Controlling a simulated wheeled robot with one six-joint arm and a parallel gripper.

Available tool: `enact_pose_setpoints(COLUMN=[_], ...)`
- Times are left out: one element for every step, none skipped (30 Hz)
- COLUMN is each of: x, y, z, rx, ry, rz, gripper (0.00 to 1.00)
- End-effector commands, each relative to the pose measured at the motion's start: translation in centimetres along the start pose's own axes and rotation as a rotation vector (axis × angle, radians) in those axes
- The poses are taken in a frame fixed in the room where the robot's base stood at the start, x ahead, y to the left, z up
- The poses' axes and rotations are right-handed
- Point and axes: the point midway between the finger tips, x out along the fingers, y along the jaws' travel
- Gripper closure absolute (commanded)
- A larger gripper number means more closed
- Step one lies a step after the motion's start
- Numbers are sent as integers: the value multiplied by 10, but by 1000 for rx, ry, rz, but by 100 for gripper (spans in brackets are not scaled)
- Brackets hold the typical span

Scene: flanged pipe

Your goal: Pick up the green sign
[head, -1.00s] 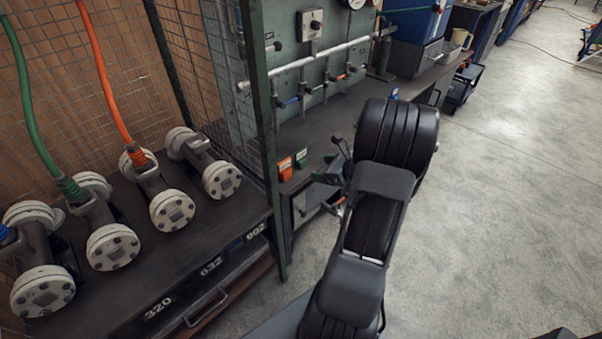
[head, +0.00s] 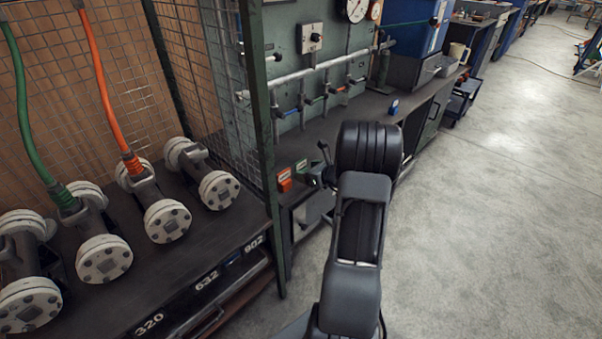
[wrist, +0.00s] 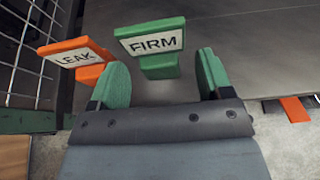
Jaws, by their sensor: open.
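The green sign (wrist: 152,42) reads FIRM on a white panel in the wrist view. It stands upright on a dark bench top, beyond and between my fingertips. My gripper (wrist: 160,72) is open with its two green-padded fingers apart and nothing held. The green sign's lower part (wrist: 160,68) shows in the gap between the fingers; I cannot tell whether either finger touches it. In the head view my gripper (head: 322,172) is small and dark beside the signs, and the green sign (head: 301,165) is only partly clear there.
An orange sign (wrist: 75,56) reading LEAK stands just left of the green one, close to my left finger. Wire mesh (wrist: 30,50) and a green post (head: 262,130) are to the left. Several flanged pipes (head: 165,220) fill the left shelf. Open floor (head: 490,210) lies right.

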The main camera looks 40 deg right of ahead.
Motion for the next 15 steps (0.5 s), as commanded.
enact_pose_setpoints(x=[9, 14, 19, 22, 26, 30, 32, 34, 36, 37, 37, 38, 38, 38, 38], y=[2, 2, 3, 2, 2, 2, 2, 2, 2, 2, 2, 2, 2, 2, 2], z=[-2, -2, -1, -1, -1, -1, 0, 0, 0, 0, 0, 0, 0, 1, 1], rx=[-1, -1, -2, -2, -1, -1, -2, -2, -2, -2, -1, -1, -1, -1, -1], ry=[1, 2, 1, 1, 1, 1, 1, 1, 1, 2, 1, 1, 1, 1, 1], rz=[3, 3, 3, 3, 2, 2, 2, 2, 1, 1, 1, 0, 0, 0, 0], gripper=[28, 28, 28, 28, 28, 28, 28, 28, 28, 28, 28, 28, 28, 28, 28])
